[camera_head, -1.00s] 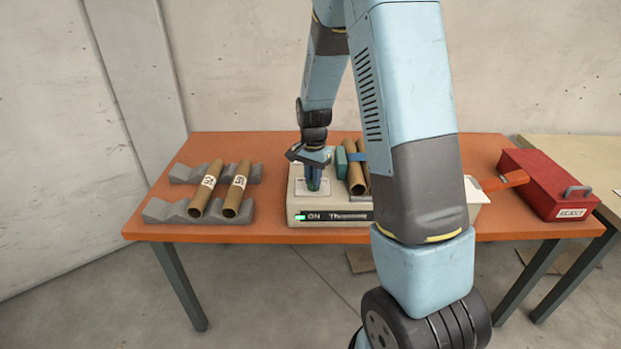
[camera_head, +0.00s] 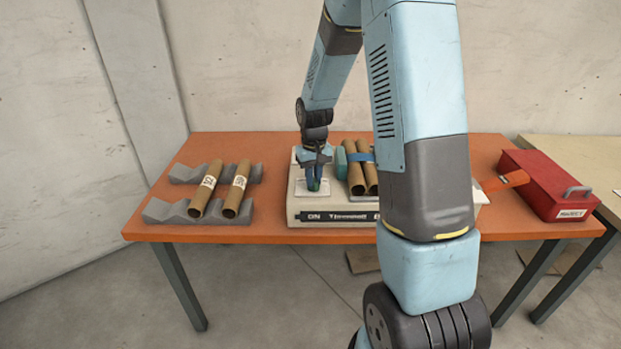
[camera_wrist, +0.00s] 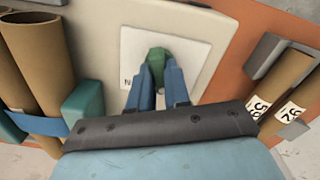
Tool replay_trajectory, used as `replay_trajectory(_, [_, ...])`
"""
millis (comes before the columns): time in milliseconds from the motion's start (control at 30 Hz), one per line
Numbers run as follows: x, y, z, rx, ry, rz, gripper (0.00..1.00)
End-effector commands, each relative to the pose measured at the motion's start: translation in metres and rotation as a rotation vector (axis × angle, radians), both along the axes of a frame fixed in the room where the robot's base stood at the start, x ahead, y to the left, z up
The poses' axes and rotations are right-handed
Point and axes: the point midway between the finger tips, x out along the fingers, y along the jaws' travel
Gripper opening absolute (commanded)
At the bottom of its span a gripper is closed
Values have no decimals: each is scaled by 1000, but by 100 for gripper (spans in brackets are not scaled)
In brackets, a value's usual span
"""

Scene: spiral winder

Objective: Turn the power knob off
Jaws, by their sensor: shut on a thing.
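The power knob (camera_wrist: 158,56) is a small green knob on a white square plate (camera_wrist: 195,52) on top of the cream winder machine (camera_head: 300,205). My gripper (camera_wrist: 160,78) points down with its blue fingers shut on the knob in the wrist view. In the head view my gripper (camera_head: 315,184) is over the machine's left part, and its fingers mostly hide the knob. The machine's front strip (camera_head: 335,216) reads "ON" at its left end, and the small lamp beside it shows no green glow. My arm hides the strip's right part.
Cardboard tubes with a blue band (camera_head: 362,168) lie on the machine, beside a teal block (camera_head: 341,162) right of my gripper. Two labelled tubes (camera_head: 222,190) rest on grey cradles at the left. A red reject box (camera_head: 550,185) is at the right end of the orange table (camera_head: 270,236).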

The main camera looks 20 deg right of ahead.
Motion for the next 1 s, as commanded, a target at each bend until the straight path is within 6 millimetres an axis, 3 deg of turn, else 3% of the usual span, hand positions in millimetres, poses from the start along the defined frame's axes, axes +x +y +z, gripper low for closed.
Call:
replay_trajectory(433, [3, 0, 2, 0, -8, 271, 0])
replay_trajectory(1000, [2, -3, 1, -2, -5, 329, 0])
